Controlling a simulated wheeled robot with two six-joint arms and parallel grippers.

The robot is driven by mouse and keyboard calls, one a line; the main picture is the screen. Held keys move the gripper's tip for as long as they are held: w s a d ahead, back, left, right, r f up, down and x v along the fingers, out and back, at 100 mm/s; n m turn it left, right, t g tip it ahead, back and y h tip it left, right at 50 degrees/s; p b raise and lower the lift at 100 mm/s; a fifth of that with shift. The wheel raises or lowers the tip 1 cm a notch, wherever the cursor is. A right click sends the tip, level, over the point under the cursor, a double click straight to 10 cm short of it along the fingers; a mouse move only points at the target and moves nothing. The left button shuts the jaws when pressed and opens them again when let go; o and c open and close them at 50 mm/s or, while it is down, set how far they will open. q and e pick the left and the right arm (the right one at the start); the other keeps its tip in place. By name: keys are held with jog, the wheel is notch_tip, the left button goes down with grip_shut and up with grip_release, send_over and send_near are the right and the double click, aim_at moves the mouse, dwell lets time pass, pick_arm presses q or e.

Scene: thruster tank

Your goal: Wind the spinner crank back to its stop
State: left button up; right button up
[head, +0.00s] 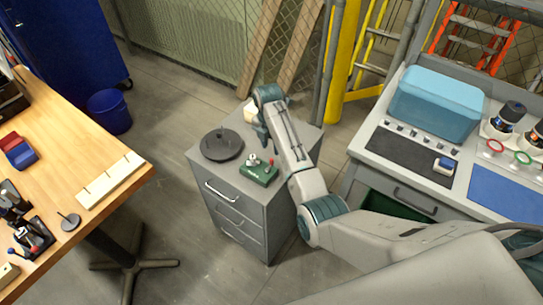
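A small green box (258,172) with a light-coloured part and a red knob on top sits on the grey drawer cabinet (241,202). It looks like the spinner crank unit, but the crank's exact angle is too small to read. A dark round disc (221,146) with a short upright piece lies on the cabinet to the left of the box. My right gripper (265,146) points down above the cabinet top, just behind the green box and right of the disc. Its fingers are small and partly merged with my arm, so their opening and any contact are unclear. My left gripper is out of view.
A wooden workbench (100,155) with tools stands at the left. A grey bench (362,160) with a blue clear tank (435,103) stands at the right. A blue bin (109,112) is on the floor behind. Open floor lies between the workbench and cabinet.

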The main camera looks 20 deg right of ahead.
aim_at(271, 160)
notch_tip(271, 160, down, 7)
jog(key=shift+s+d+r+p, duration=0.1)
jog(key=shift+p, duration=0.35)
grip_shut()
